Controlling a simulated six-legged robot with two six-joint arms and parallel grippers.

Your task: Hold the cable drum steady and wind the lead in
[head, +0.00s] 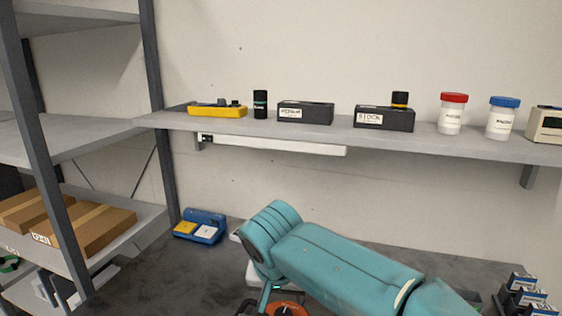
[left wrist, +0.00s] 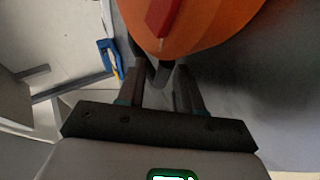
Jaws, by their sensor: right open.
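The orange cable drum (head: 285,308) shows only in part at the bottom edge of the head view, below my teal right arm. In the left wrist view the drum (left wrist: 205,25) fills the top, with a red part (left wrist: 162,16) on its face. My left gripper (left wrist: 162,75) reaches to the drum's lower edge, among dark parts there; whether its fingers grip anything is unclear. My right gripper (head: 268,299) is open, beside the drum and partly hidden by its own arm. I cannot make out the lead.
A blue case (head: 203,227) stands at the back left of the dark worktop (head: 150,270). Small dark boxes (head: 523,295) stand at the right. A wall shelf (head: 300,131) holds boxes and jars. A grey rack with cardboard boxes (head: 95,230) stands at the left.

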